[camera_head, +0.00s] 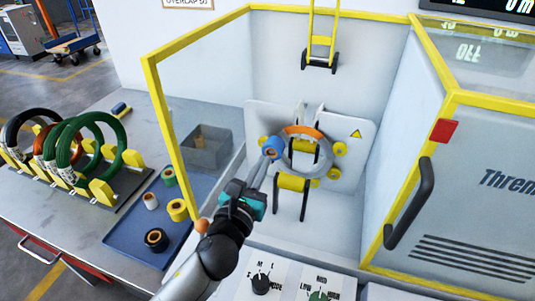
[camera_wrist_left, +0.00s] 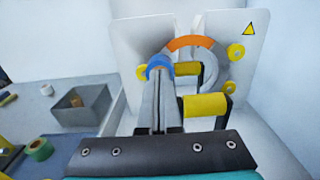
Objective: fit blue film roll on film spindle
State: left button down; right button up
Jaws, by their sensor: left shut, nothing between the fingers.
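The blue film roll (camera_head: 275,143), with an orange core, is at the left side of the ring-shaped wrapping head (camera_head: 310,170) inside the machine. My left gripper (camera_head: 266,166) is shut and empty, its fingertips right up against the roll's near side. The left wrist view shows the blue roll (camera_wrist_left: 158,63) just beyond the tips of the two closed fingers (camera_wrist_left: 157,85). The film spindle is hidden behind the roll and fingers, so I cannot tell whether the roll sits on it. My right gripper is not in view.
Yellow rollers (camera_head: 293,182) on black supports stand below the ring. A yellow frame post (camera_head: 170,130) and an open door with a black handle (camera_head: 410,205) flank the opening. A blue tray (camera_head: 128,238) holds other rolls; several coils (camera_head: 95,135) stand on a rack at left.

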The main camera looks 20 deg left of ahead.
aim_at(269, 149)
pick_arm(q)
jog(key=shift+w, duration=1.95)
jog(key=shift+w, duration=0.1)
jog(key=shift+w+r, duration=0.25)
jog(key=shift+w, duration=0.5)
